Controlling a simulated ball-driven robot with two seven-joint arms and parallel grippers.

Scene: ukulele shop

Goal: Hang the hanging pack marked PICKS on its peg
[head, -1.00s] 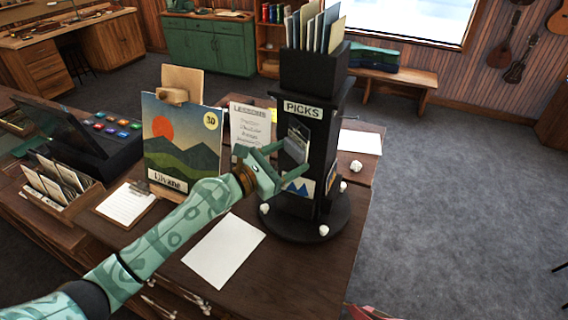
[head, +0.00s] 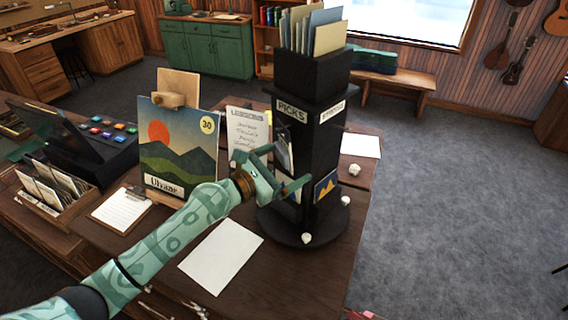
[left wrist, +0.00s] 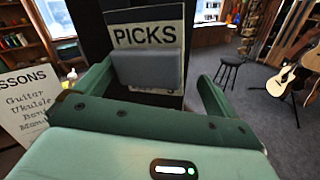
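A black rotating rack (head: 318,180) stands on the table, with a PICKS sign (head: 291,110) on its left-facing side. A flat greyish pack (head: 283,150) shows below that sign, partly edge-on. My right gripper is not in view.
A picture card (head: 326,186) is on the rack's right-facing side. A calendar (head: 178,145) and a LESSONS sign (head: 247,135) stand left of the rack. A white sheet (head: 221,253) lies in front.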

